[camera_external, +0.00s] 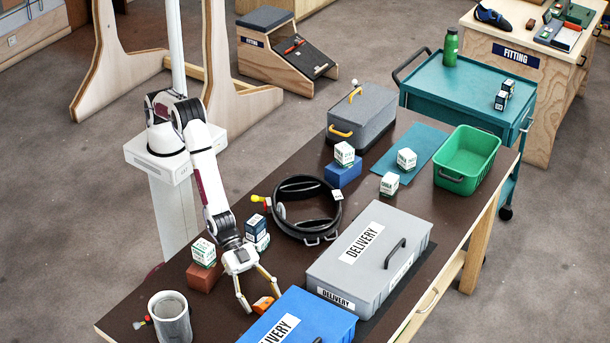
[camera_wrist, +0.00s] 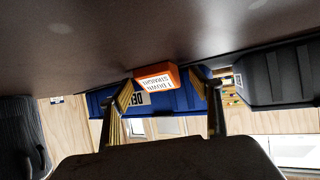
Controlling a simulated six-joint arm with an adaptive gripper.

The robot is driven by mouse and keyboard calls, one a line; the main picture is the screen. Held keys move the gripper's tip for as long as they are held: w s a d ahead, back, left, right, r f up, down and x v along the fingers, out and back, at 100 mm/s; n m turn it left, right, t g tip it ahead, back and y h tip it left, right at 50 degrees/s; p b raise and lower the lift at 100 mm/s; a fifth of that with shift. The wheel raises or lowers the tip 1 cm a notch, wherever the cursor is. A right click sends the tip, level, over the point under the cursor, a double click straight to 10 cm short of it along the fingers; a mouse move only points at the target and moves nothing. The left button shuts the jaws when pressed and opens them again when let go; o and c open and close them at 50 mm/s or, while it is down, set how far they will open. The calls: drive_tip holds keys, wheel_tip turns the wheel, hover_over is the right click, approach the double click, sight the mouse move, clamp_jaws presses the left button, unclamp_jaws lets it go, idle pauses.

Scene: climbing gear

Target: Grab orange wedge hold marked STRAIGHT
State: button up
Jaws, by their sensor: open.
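The orange wedge hold (camera_external: 264,304) lies on the dark tabletop beside the blue delivery box. In the wrist view the orange wedge hold (camera_wrist: 157,76) shows a white label reading STRAIGHT and lies between and beyond my fingertips. My gripper (camera_external: 259,288) is low over the table, its fingers spread apart, one to the left of the hold and one near its upper right. In the wrist view my gripper (camera_wrist: 164,85) is open with nothing between the pads. I cannot tell whether a finger touches the hold.
The blue box (camera_external: 318,318) marked DELIVERY stands close to the right of the hold. A grey DELIVERY box (camera_external: 368,258) is behind it. A grey bucket (camera_external: 170,318) stands at left.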

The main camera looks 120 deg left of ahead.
sight(260, 306)
idle(0.3)
drive_tip(key=c, duration=1.4)
drive_tip(key=shift+r, duration=5.05)
